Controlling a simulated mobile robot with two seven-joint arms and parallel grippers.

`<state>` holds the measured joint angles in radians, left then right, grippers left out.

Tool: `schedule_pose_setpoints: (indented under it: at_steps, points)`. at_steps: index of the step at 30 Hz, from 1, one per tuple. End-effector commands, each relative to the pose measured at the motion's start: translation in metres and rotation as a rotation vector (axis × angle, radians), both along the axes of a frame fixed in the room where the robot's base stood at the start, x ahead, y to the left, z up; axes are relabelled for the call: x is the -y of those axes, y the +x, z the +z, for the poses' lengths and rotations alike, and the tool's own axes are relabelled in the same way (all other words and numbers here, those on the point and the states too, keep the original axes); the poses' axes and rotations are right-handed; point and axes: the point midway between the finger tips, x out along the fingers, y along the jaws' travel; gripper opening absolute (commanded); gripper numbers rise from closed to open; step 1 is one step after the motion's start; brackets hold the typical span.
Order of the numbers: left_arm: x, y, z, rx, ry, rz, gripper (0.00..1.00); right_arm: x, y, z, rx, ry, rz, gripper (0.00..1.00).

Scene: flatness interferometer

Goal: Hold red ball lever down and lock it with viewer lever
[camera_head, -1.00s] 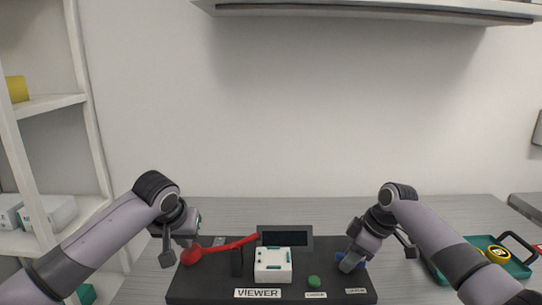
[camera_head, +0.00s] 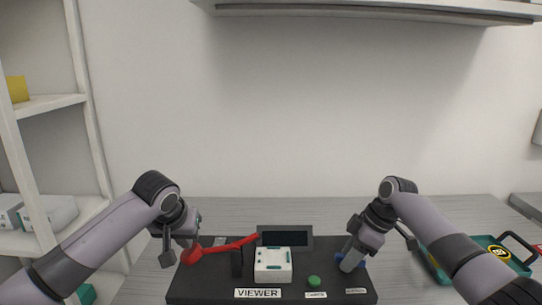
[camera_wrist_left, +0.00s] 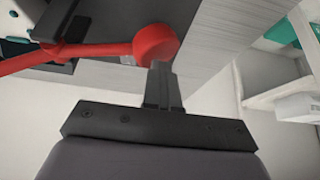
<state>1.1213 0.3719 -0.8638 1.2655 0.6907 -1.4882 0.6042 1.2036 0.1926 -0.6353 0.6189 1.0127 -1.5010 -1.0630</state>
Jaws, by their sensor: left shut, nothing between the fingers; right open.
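The red ball lever (camera_head: 222,249) runs from the black instrument's middle to a red ball at its left. My left gripper (camera_head: 184,254) is shut and empty at this ball. In the left wrist view the shut fingers (camera_wrist_left: 161,82) end right at the red ball (camera_wrist_left: 155,44); whether they touch it I cannot tell. A blue part (camera_head: 340,258), perhaps the viewer lever, shows at the right of the instrument, partly hidden by my right gripper (camera_head: 350,262). That gripper is open around or just over it; contact is unclear.
The black instrument (camera_head: 210,284) carries a white block (camera_head: 273,265), a dark screen (camera_head: 285,237), a green button (camera_head: 314,282) and a VIEWER label (camera_head: 258,293). A teal tray (camera_head: 515,262) with a yellow roll lies at the right. White shelves (camera_head: 60,170) stand at the left.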

Motion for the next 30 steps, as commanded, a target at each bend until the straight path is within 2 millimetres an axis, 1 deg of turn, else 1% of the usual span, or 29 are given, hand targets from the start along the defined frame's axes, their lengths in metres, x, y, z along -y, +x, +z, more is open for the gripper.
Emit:
schedule_pose_setpoints:
  at_steps: [1,15,19,26,27,29,30]
  points:
    - [0.003,-0.001,-0.002,-0.005,-0.003,-0.005,0.00,0.000,0.000,0.005,0.001,0.000,0.001,0.40]
    - [0.002,-0.001,-0.002,-0.005,-0.002,-0.003,0.00,0.001,0.000,0.041,0.001,0.000,0.000,0.40]
    - [0.002,-0.001,-0.002,-0.006,-0.002,-0.003,0.00,0.001,0.000,0.046,0.001,-0.001,0.000,0.40]
    - [0.001,-0.001,-0.002,-0.006,-0.001,-0.003,0.00,0.001,0.000,0.046,0.000,-0.001,-0.001,0.40]
    - [0.001,-0.001,-0.002,-0.006,-0.001,-0.003,0.00,0.001,0.000,0.046,0.000,-0.001,-0.001,0.27]
    - [0.001,-0.001,-0.002,-0.006,-0.001,-0.003,0.00,0.001,0.000,0.046,0.000,-0.002,-0.001,0.08]
    - [0.001,-0.001,-0.002,-0.006,-0.001,-0.003,0.00,0.001,0.000,0.046,0.000,-0.002,-0.001,0.00]
